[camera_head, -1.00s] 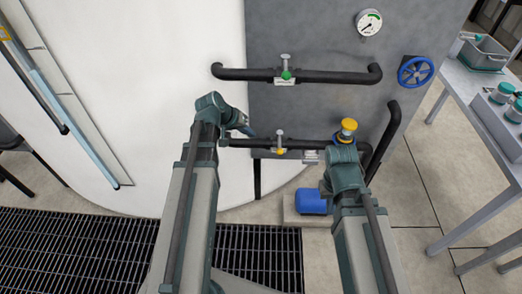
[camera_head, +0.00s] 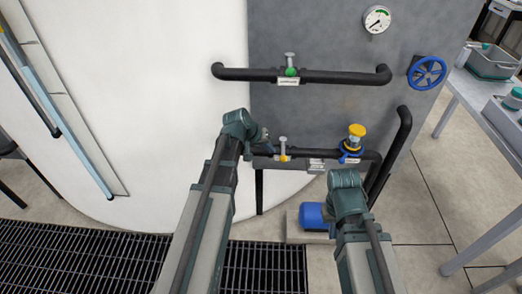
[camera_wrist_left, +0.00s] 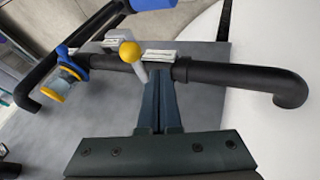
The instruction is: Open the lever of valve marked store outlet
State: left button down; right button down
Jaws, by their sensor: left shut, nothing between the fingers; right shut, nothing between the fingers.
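Two lever valves show in the head view, and their labels are too small to read, so I cannot tell which is the store outlet. The upper valve (camera_head: 290,71) has a green hub and an upright pale lever on a black pipe. The lower valve (camera_head: 284,157) has a yellow hub and an upright pale lever. My left gripper (camera_head: 265,141) is just left of the lower valve. In the left wrist view its shut, empty fingers (camera_wrist_left: 160,88) are close beside the lever and its yellow knob (camera_wrist_left: 129,51); contact is unclear. My right gripper is hidden behind its wrist.
A yellow-topped valve (camera_head: 356,135), a blue handwheel (camera_head: 427,73) and a gauge (camera_head: 377,19) are to the right. A blue motor (camera_head: 314,216) sits low on the floor. Black pipes (camera_head: 345,77) run along the grey panel. A table (camera_head: 485,110) stands at the right.

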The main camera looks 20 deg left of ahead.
pick_arm(q)
jog(key=shift+w+d+f, duration=0.1)
jog(key=shift+w+d, duration=0.05)
jog(key=shift+d, duration=0.35)
jog(key=shift+w+d+f, duration=0.1)
jog(key=shift+d, duration=0.35)
